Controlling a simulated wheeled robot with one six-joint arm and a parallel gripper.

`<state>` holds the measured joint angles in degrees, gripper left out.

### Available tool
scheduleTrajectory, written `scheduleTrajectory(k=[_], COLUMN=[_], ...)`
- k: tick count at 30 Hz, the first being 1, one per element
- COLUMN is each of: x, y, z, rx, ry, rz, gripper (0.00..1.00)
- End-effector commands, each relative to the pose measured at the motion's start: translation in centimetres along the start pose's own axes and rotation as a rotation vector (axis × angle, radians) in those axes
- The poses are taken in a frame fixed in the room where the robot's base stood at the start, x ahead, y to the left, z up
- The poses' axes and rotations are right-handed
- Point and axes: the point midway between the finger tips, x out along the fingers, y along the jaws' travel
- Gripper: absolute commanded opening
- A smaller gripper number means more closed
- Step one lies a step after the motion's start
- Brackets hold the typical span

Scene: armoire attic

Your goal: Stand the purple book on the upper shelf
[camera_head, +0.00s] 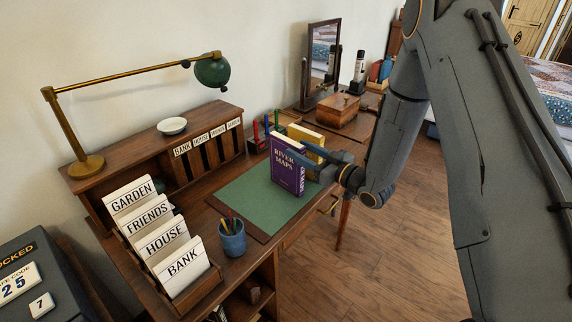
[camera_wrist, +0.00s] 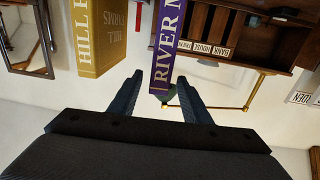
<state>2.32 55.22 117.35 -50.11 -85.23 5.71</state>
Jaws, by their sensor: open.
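The purple book (camera_head: 285,172), titled RIVER MAPS, stands upright on the green desk mat (camera_head: 245,196). My gripper (camera_head: 305,163) is open at the book's right side in the head view. In the wrist view, which looks upside down, the book's spine (camera_wrist: 163,45) lies ahead, roughly in line with the gap between my fingertips (camera_wrist: 161,79). The fingers do not appear closed on it; whether one touches it I cannot tell. A yellow book (camera_head: 305,136), titled HILL in the wrist view (camera_wrist: 102,38), stands close behind. I cannot tell which surface is the upper shelf.
A letter rack (camera_head: 185,290) with labelled cards and a blue pencil cup (camera_head: 231,240) stand at the desk's front left. A pigeonhole unit (camera_head: 150,150) carries a white dish (camera_head: 172,126) and a brass lamp (camera_head: 88,165). A wooden box (camera_head: 338,112) and mirror (camera_head: 322,62) are farther back.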

Motion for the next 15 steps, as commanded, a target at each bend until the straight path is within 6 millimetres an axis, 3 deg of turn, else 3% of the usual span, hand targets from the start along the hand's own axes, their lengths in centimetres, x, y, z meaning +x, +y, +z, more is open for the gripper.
scheduleTrajectory(k=[9,15], x=[4.0,4.5], y=[0.1,0.2], z=[-0.1,0.1], rx=[0.0,0.0], ry=[0.0,0.0], rz=[-0.001,0.001], gripper=[0.44,0.44])
